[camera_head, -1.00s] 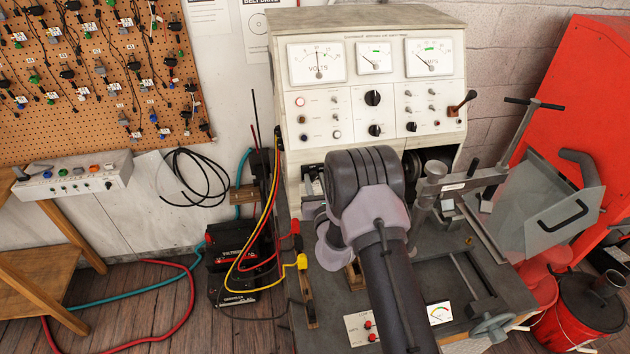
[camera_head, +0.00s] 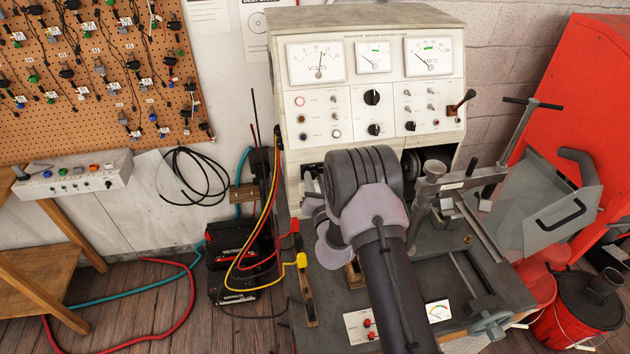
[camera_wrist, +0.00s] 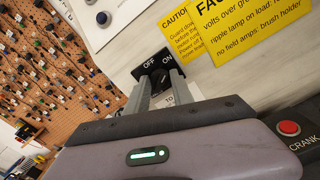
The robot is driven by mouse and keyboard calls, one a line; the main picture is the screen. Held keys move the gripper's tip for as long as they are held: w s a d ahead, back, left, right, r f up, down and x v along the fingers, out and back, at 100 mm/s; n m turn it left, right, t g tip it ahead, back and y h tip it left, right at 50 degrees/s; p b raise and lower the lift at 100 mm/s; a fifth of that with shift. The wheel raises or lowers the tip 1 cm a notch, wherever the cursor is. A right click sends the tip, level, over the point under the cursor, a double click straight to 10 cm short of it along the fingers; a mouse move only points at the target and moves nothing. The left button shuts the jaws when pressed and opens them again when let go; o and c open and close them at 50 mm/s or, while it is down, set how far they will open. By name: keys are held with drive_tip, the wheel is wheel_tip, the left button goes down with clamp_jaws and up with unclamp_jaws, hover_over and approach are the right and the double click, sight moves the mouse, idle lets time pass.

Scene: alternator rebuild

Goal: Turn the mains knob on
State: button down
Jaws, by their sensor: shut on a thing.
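In the wrist view, a black switch plate (camera_wrist: 151,66) marked OFF and ON is set on the pale panel. The small dark mains knob (camera_wrist: 161,79) sits below these words, between the two grey fingers of my gripper (camera_wrist: 162,88). My gripper is shut on the knob. The fingers cover much of it, so I cannot tell which word it points to. In the head view, my own arm hides the knob and the gripper.
Yellow warning labels (camera_wrist: 255,30) and a red CRANK button (camera_wrist: 289,128) are near my gripper. The test bench (camera_head: 365,27) carries meters and knobs. A vise-like clamp (camera_head: 437,188) stands right of my arm. Red and yellow cables (camera_head: 268,210) hang at its left.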

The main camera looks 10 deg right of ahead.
drive_tip(key=c, duration=1.1)
unclamp_jaws()
drive_tip(key=shift+s, duration=0.1)
drive_tip(key=s+b, duration=0.1)
drive_tip(key=s, duration=1.6)
drive_tip(key=shift+s, duration=0.1)
